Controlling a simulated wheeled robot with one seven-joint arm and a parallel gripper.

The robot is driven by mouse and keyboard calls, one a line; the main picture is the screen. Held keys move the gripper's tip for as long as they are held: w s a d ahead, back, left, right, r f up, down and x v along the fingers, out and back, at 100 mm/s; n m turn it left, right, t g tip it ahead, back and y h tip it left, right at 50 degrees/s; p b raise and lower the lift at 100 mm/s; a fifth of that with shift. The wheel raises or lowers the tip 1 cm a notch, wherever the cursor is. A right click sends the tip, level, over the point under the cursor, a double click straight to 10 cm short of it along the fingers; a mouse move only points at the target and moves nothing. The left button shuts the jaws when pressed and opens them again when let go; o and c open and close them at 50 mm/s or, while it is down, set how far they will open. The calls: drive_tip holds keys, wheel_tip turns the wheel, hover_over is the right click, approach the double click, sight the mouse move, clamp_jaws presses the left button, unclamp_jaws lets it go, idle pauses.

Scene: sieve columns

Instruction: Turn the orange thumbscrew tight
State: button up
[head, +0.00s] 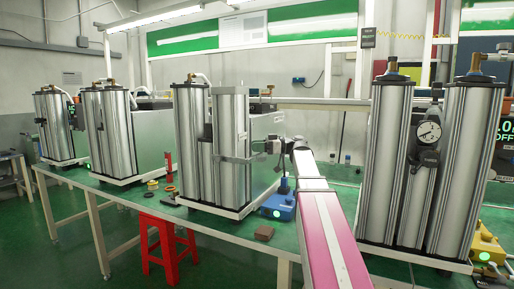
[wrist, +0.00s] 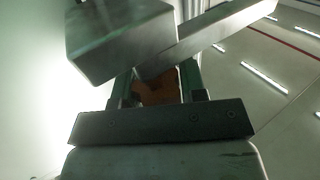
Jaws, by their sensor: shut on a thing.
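The orange thumbscrew (wrist: 160,90) shows as a dark orange-brown piece in the wrist view, between my fingers. Grey metal bars cross in front of its upper part and hide some of it. My gripper (wrist: 157,80) is shut on it. In the head view my gripper (head: 271,146) is at the right side of the middle column unit (head: 231,130), by the end of a grey clamp band (head: 234,159) around its front column. The thumbscrew cannot be made out in the head view. How far it is turned does not show.
A blue device (head: 278,207) stands on the green table below my arm. A brown block (head: 265,233) and tape rings (head: 171,189) lie nearby. A large column pair with a gauge (head: 428,131) stands close on the right. A red stool (head: 165,246) is under the table.

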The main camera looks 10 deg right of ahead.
drive_tip(key=m+t+h, duration=0.1)
drive_tip(key=m+t, duration=0.2)
drive_tip(key=t, duration=0.2)
drive_tip(key=m+t+h, duration=0.1)
drive_tip(key=m+t, duration=0.1)
drive_tip(key=m+t+h, duration=0.1)
drive_tip(key=t+h, duration=0.1)
drive_tip(key=shift+w+d+m+t, duration=0.1)
drive_tip(key=shift+w+m+t, duration=0.1)
drive_tip(key=shift+m+t, duration=0.2)
drive_tip(key=m+t+h, duration=0.1)
drive_tip(key=m+h, duration=0.1)
drive_tip(key=m+t+h, duration=0.2)
drive_tip(key=h, duration=0.1)
drive_tip(key=m+t+h, duration=0.1)
drive_tip(key=t+h, duration=0.1)
drive_tip(key=shift+w+d+m+h, duration=0.3)
drive_tip(key=shift+w+d+m, duration=0.1)
drive_tip(key=shift+h, duration=0.3)
drive_tip(key=o, duration=0.9)
